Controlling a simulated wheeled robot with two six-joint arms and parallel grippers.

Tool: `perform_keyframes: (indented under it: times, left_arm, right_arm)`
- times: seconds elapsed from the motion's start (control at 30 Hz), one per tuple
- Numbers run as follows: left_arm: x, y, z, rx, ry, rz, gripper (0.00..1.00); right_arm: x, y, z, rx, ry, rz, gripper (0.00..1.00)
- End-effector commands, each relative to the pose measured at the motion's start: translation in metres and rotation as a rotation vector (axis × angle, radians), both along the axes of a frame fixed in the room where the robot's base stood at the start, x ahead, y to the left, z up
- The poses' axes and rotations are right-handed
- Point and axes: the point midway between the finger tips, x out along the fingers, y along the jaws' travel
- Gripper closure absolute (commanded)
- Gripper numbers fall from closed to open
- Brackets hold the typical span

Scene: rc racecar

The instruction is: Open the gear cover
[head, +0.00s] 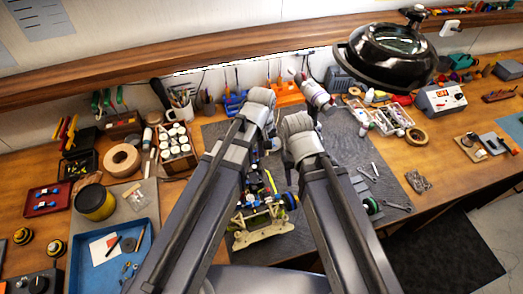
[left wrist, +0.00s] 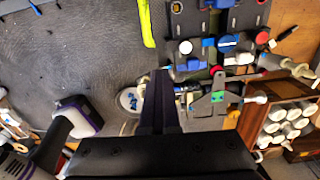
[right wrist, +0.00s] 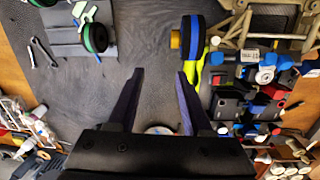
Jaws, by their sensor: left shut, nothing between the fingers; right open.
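The RC car (head: 262,215) sits on the dark mat, partly hidden behind my forearms in the head view. Its beige bumper points toward me. The right wrist view shows its black and blue wheel (right wrist: 193,40) and its chassis (right wrist: 243,100) on the right. The left wrist view shows its chassis (left wrist: 216,48) at upper right, with a yellow-green strip (left wrist: 147,22) alongside. I cannot single out the gear cover. My left gripper (left wrist: 161,78) is shut and empty, beside the car's end. My right gripper (right wrist: 158,75) is open and empty, over the mat beside the car.
A loose wheel (right wrist: 95,38) and wrenches (head: 396,206) lie on the mat (head: 345,150) to the right. A rack of jars (head: 178,145) and a blue tray (head: 150,225) stand left. A magnifier lamp (head: 388,66) overhangs the back right.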

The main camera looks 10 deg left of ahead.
Motion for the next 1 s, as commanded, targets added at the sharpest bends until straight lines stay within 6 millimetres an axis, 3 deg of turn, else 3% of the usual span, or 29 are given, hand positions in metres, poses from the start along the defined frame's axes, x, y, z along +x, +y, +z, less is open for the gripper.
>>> perform_keyframes:
  times: [0.77, 1.0]
  left_arm:
    - [0.0000, 0.0000, 0.0000, 0.000, 0.000, 0.000, 1.00]
    - [0.0001, -0.0001, 0.0000, 0.000, 0.000, 0.000, 0.76]
  right_arm:
    - [0.0000, 0.0000, 0.0000, 0.000, 0.000, 0.000, 0.50]
    - [0.0000, 0.0000, 0.0000, 0.000, 0.000, 0.000, 0.50]
